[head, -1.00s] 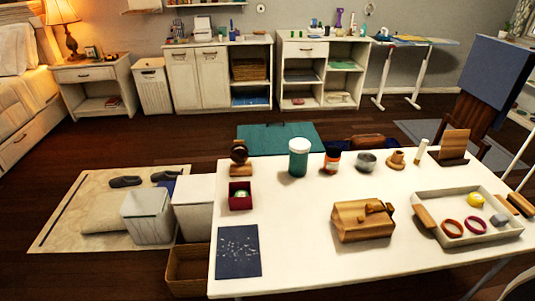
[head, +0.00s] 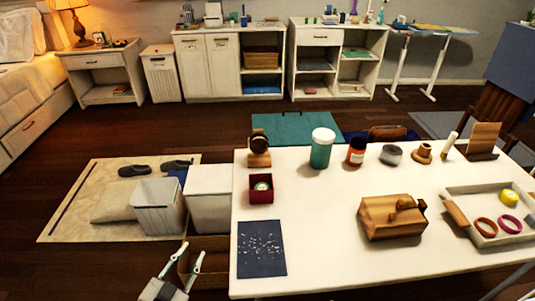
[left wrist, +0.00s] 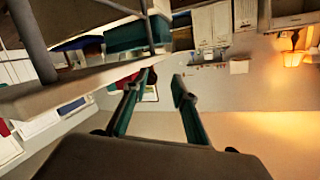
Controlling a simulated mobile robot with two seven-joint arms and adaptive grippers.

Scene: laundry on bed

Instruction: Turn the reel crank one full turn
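A wooden box-like piece (head: 388,222) sits on the white table, right of the middle, in the head view. A small knob or crank-like part (head: 420,205) shows at its upper right. I cannot tell for sure that this is the reel. My left gripper (head: 192,252) is at the lower left of the head view, in front of the table's left edge and well apart from the wooden piece. Its two fingers are spread with nothing between them. The left wrist view also shows the open fingers (left wrist: 160,88). My right gripper is not in view.
White bins and a basket (head: 208,275) stand left of the table.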

